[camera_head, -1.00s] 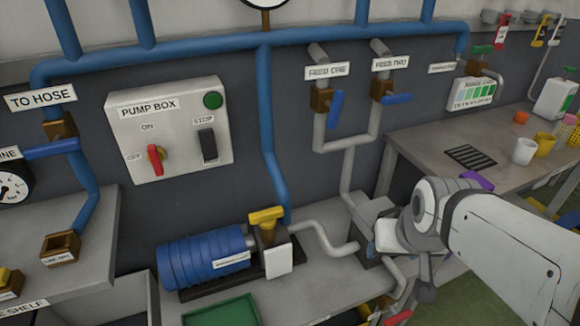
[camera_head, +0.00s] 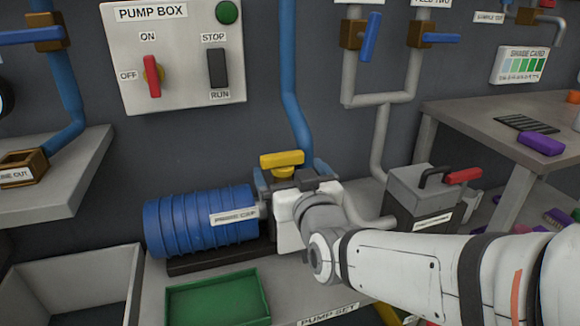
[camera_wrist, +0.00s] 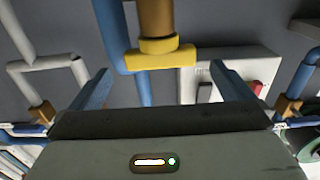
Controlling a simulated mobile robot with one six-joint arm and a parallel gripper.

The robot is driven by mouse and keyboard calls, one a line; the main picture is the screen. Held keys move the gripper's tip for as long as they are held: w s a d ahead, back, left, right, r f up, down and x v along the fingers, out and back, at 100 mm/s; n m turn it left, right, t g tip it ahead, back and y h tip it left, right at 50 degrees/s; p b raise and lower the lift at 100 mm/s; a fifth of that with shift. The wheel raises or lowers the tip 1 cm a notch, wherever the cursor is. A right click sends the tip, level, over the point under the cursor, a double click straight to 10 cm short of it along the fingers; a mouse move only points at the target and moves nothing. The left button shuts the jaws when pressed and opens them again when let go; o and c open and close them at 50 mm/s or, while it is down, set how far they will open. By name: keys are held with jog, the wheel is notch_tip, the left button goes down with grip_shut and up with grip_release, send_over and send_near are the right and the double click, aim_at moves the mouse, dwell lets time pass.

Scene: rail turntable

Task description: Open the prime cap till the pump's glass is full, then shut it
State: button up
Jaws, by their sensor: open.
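The yellow prime cap (camera_head: 281,159), a flat crosswise handle, sits on top of the pump beside the blue ribbed pump body (camera_head: 200,222). It also shows in the wrist view (camera_wrist: 160,57), with a brown stem, between and beyond the fingers. My gripper (camera_head: 290,174) is open at the cap, its fingers on either side; in the wrist view its fingertips (camera_wrist: 160,68) are wide apart and hold nothing. I cannot tell whether a finger touches the cap. My wrist covers the pump's front, and I cannot make out the glass or its level.
The pump box (camera_head: 175,50) has a red switch (camera_head: 152,76) upright towards ON and a black stop/run lever (camera_head: 217,68). A green tray (camera_head: 218,300) lies before the pump. A grey box (camera_head: 425,198) with a red lever stands right. A blue pipe (camera_head: 293,100) rises behind the cap.

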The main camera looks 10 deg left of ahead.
aim_at(284, 161)
jog(key=b+x, duration=0.1)
jog(key=x, duration=0.6)
jog(key=shift+w+a, duration=0.2)
jog(key=shift+w, duration=0.1)
jog(key=shift+c, duration=0.2)
jog(key=c, duration=0.9)
jog(key=shift+o, duration=0.2)
